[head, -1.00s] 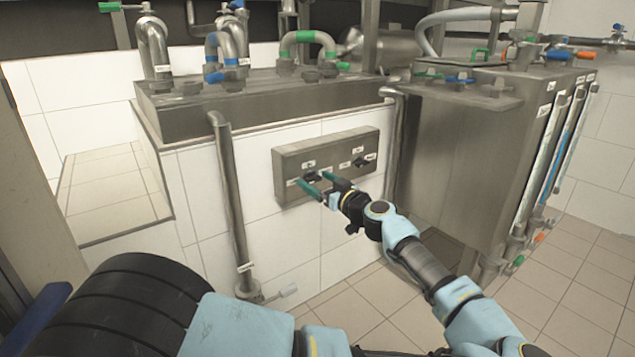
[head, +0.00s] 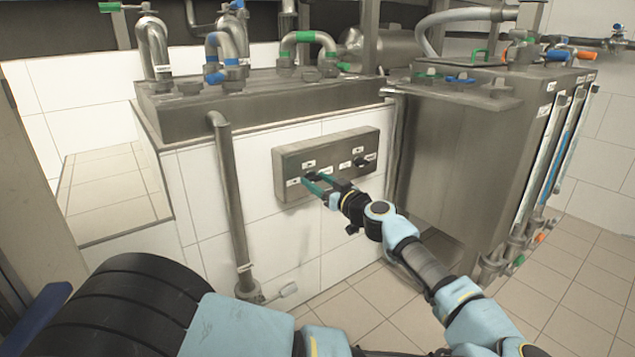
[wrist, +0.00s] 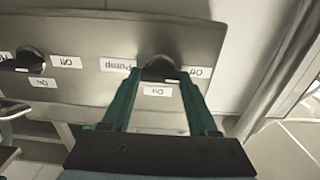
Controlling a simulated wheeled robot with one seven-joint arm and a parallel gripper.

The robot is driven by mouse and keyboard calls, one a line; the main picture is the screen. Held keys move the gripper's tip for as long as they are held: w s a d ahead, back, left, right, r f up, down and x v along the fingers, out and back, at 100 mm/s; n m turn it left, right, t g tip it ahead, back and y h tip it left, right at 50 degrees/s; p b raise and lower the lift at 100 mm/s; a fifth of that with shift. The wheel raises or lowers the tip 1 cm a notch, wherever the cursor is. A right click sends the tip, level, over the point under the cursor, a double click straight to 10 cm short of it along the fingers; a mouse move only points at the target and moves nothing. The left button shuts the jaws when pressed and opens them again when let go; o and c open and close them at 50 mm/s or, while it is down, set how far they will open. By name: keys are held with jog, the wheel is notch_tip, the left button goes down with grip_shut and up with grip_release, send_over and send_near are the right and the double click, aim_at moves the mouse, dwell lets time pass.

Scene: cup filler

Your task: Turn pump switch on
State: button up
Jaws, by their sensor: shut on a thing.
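The pump switch is a black rotary knob (wrist: 160,68) on a grey metal control panel (head: 290,163). In the wrist view, where the lettering is upside down, a "Pump" label is on its left, "Off" on its right and "On" below it. My gripper (wrist: 160,75) has its green fingers on both sides of this knob and is shut on it. In the head view my gripper (head: 308,182) reaches the left part of the panel, and the fingers hide most of the knob. I cannot tell clearly which label the knob points to.
A second black switch (head: 361,162) sits on the right of the panel and also shows in the wrist view (wrist: 28,60). A vertical pipe (head: 230,200) stands left of the panel. A large steel tank (head: 450,165) stands to the right.

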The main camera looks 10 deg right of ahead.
jog(key=m, duration=0.9)
jog(key=shift+d, duration=0.15)
jog(key=m+p, duration=0.2)
jog(key=m, duration=0.2)
jog(key=shift+m, duration=0.3)
jog(key=shift+f+m+p, duration=0.15)
jog(key=shift+m+p, duration=1.2)
jog(key=shift+m, duration=0.75)
jog(key=o, duration=1.4)
